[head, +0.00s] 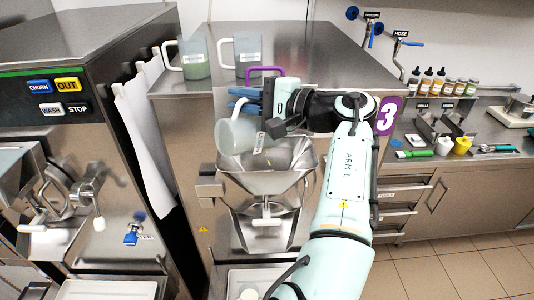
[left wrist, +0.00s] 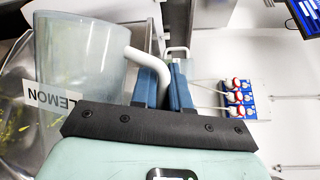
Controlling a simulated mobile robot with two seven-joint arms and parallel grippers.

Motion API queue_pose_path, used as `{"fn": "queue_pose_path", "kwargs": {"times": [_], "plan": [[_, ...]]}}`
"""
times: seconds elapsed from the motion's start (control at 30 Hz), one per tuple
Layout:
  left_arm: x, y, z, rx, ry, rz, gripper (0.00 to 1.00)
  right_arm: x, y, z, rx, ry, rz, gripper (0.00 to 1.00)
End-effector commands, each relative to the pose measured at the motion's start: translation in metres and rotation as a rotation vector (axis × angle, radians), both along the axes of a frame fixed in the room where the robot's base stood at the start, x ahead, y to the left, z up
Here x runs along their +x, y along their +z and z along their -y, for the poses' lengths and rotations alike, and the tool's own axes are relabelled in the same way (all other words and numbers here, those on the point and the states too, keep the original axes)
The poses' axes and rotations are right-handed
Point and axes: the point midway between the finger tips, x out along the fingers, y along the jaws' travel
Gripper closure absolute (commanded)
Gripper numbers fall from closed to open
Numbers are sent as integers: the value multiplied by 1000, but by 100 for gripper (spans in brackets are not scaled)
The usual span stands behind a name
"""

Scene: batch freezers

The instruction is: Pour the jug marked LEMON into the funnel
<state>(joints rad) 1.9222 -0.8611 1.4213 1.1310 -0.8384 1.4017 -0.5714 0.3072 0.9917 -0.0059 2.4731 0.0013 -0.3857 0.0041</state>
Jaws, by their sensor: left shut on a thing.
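The translucent jug marked LEMON (head: 236,136) is tilted over the steel funnel (head: 268,182). In the left wrist view the jug (left wrist: 80,45) fills the upper left, its LEMON label upside down. It looks pale, and I cannot tell how much is in it. My left gripper (head: 250,98) is shut on the jug's white handle, which shows between the blue fingers (left wrist: 165,75) in the left wrist view. Yellow specks (left wrist: 18,128) show on the steel beneath the jug. The jug hides part of the funnel's rim. My right gripper is not in view.
Two more handled jugs, one greenish (head: 195,62) and one grey (head: 247,52), stand on the machine top (head: 320,55). A purple handle (head: 265,71) is close behind my gripper. Small bottles (head: 427,80) and tools line the right counter (head: 455,170).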

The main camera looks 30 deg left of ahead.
Motion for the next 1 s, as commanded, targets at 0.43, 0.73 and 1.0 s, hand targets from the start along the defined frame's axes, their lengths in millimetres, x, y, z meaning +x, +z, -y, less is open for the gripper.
{"fn": "queue_pose_path", "kwargs": {"times": [0.43, 0.73, 1.0], "plan": [[-21, -9, -9, -76, -2, 174, 100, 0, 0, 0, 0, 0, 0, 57], [-40, -20, -17, -149, -6, 329, 100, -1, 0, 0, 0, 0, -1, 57], [-72, -22, -31, -229, -6, 515, 100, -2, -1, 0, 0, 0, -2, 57]]}}
